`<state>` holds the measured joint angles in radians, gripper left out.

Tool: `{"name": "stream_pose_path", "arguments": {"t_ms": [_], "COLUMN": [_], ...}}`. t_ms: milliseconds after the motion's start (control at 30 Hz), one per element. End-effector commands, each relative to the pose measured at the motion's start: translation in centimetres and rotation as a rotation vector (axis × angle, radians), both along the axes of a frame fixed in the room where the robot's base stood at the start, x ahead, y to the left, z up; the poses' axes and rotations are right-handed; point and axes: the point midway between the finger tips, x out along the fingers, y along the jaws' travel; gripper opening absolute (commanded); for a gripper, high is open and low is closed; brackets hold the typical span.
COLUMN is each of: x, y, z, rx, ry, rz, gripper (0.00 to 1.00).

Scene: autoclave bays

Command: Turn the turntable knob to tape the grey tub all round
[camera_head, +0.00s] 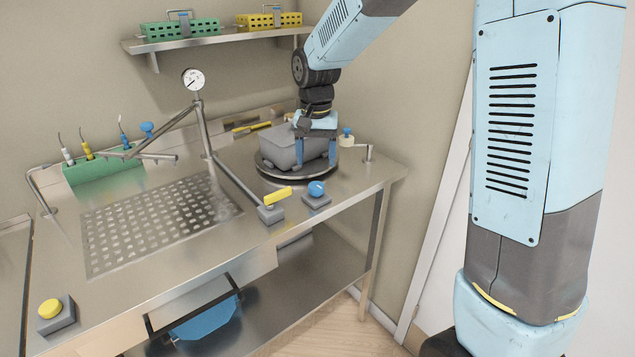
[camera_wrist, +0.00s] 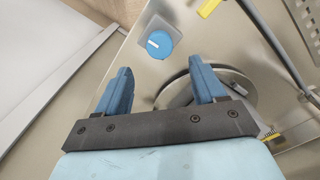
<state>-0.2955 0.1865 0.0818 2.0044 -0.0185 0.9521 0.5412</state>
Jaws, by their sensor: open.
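The grey tub (camera_head: 282,148) sits on the dark round turntable (camera_head: 268,172) at the right end of the steel bench. The turntable also shows in the wrist view (camera_wrist: 240,88). A blue knob (camera_head: 316,188) on a small grey base stands in front of the turntable. In the wrist view the knob (camera_wrist: 159,44) shows a white pointer line and lies beyond my fingertips. My gripper (camera_head: 316,162) points down with its fingers apart, at the tub's right front side in the head view. My gripper (camera_wrist: 160,68) holds nothing. It hides part of the tub. I cannot make out tape on the tub.
A perforated plate (camera_head: 160,222) fills the bench's middle. A yellow button (camera_head: 50,308) is at front left. A wall shelf (camera_head: 225,39) carries green and yellow racks.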

Motion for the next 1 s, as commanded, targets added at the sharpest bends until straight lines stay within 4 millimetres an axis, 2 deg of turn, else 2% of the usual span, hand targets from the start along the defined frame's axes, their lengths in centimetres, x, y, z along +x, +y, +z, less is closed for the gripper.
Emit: {"name": "stream_pose_path", "arguments": {"t_ms": [200,400,600,900,1000], "x": [0.0,0.0,0.0,0.0,0.0], "y": [0.0,0.0,0.0,-0.1,-0.1], "z": [-3.9,-6.6,-7.8,-8.0,-8.0], "rx": [-0.001,-0.001,0.000,0.000,0.000], "ry": [0.002,0.001,0.000,-0.001,-0.001], "rz": [0.000,0.000,0.000,0.000,-0.001], "gripper": [0.70,0.70,0.70,0.70,0.61]}}
